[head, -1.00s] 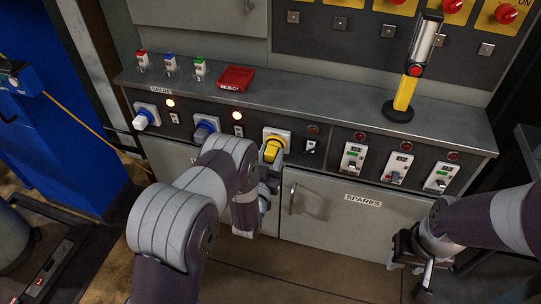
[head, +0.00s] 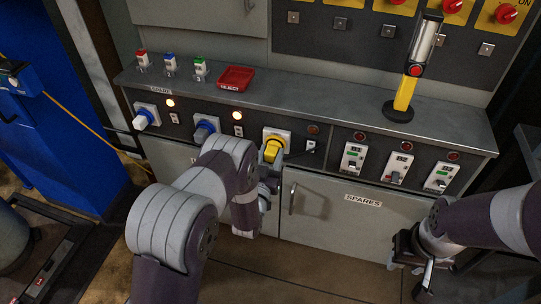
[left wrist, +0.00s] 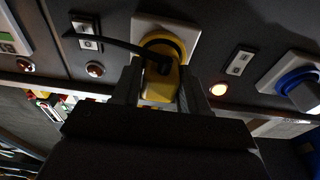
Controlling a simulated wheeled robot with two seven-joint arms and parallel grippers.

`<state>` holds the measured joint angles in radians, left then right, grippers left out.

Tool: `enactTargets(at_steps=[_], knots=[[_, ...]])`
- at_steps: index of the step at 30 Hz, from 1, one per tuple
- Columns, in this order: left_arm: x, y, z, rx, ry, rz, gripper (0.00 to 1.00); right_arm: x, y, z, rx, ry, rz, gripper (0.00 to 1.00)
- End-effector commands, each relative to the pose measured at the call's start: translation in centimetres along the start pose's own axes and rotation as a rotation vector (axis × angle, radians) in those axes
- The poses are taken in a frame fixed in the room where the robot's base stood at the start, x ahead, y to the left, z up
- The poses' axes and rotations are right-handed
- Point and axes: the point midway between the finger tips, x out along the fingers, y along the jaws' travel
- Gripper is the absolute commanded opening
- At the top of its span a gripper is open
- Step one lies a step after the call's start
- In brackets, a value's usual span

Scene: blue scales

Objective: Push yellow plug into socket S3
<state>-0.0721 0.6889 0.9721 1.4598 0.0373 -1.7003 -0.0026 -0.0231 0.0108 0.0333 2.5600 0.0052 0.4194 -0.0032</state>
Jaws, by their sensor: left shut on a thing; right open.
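The yellow plug (head: 272,152) is at the white square plate of the third socket from the left (head: 284,134), which I take as S3. In the left wrist view the yellow plug (left wrist: 160,88) sits against the white plate (left wrist: 185,30), with a dark cable across it. I cannot tell how deep it is in. My left gripper (left wrist: 160,97) is shut on the plug, one finger on each side; in the head view my arm partly hides it. My right gripper (head: 409,275) is open and empty, low at the right, away from the panel.
A white plug (head: 142,118) and a blue plug (head: 204,130) are at the sockets to the left. Lamps there are lit; the lamp (head: 313,130) right of the yellow plug is dim. A red tray (head: 237,74) and a yellow-black upright tool (head: 404,92) stand on the ledge.

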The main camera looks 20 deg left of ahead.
Motion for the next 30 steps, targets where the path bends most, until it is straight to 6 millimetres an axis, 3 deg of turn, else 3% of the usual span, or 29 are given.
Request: enactTargets(at_steps=[20, 21, 23, 30], knots=[[1.1, 0.0, 0.2, 0.000, 0.001, 0.000, 0.17, 0.5, 0.0, 0.1, 0.000, 0.000, 0.000, 0.43], [1.1, 0.0, 0.2, 0.000, 0.000, 0.000, 0.53, 0.5, 0.0, 0.1, 0.000, 0.000, 0.000, 0.43], [1.1, 0.0, 0.2, 0.000, 0.000, 0.000, 0.73, 0.5, 0.0, 0.1, 0.000, 0.000, 0.000, 0.43], [1.1, 0.0, 0.2, 0.000, -0.001, 0.000, 0.73, 0.5, 0.0, 0.1, 0.000, 0.000, 0.000, 0.43]])
